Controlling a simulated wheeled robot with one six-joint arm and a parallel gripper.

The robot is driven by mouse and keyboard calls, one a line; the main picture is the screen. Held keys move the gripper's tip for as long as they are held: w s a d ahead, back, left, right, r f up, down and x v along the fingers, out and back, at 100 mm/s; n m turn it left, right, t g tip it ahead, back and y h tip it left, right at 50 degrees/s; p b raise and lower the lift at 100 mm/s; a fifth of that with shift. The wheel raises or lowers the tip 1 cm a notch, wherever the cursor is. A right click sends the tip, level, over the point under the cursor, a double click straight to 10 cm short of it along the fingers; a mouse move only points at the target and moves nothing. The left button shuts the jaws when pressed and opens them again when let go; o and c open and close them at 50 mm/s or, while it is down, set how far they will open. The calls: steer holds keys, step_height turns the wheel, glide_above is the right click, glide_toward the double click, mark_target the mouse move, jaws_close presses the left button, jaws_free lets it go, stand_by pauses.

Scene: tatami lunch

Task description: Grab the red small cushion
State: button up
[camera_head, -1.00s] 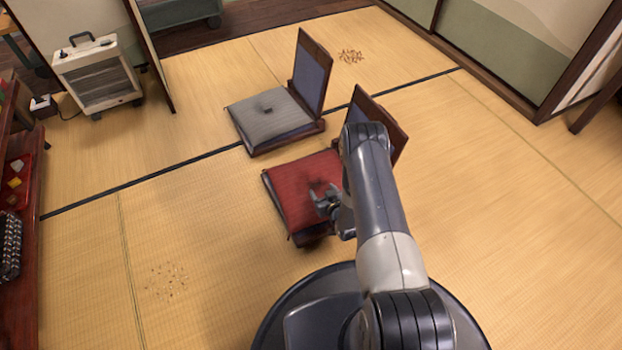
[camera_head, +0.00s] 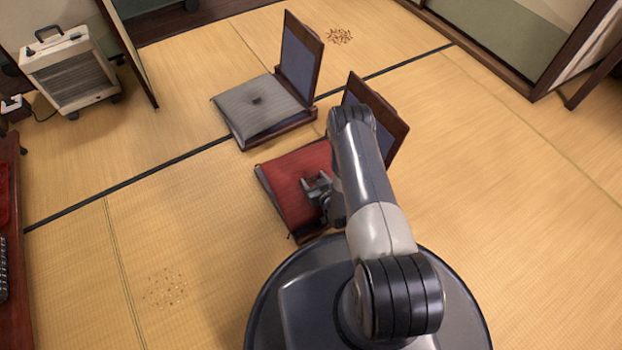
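The red cushion (camera_head: 289,174) lies flat on the seat of a legless wooden chair (camera_head: 385,110), in the middle of the head view. My gripper (camera_head: 312,188) is over the cushion's right front part, close to its surface. Its fingers look spread apart with nothing between them. I cannot tell whether the fingertips touch the cushion. My arm hides the cushion's right side and part of the chair's backrest.
A second legless chair (camera_head: 302,60) with a grey cushion (camera_head: 258,104) stands behind. A white heater (camera_head: 70,72) is at the upper left. Crumbs (camera_head: 165,289) lie on the tatami at lower left, others (camera_head: 339,36) at the back. The tatami at right is clear.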

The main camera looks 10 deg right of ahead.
steer(key=c, duration=1.2)
steer(key=shift+r, duration=0.15)
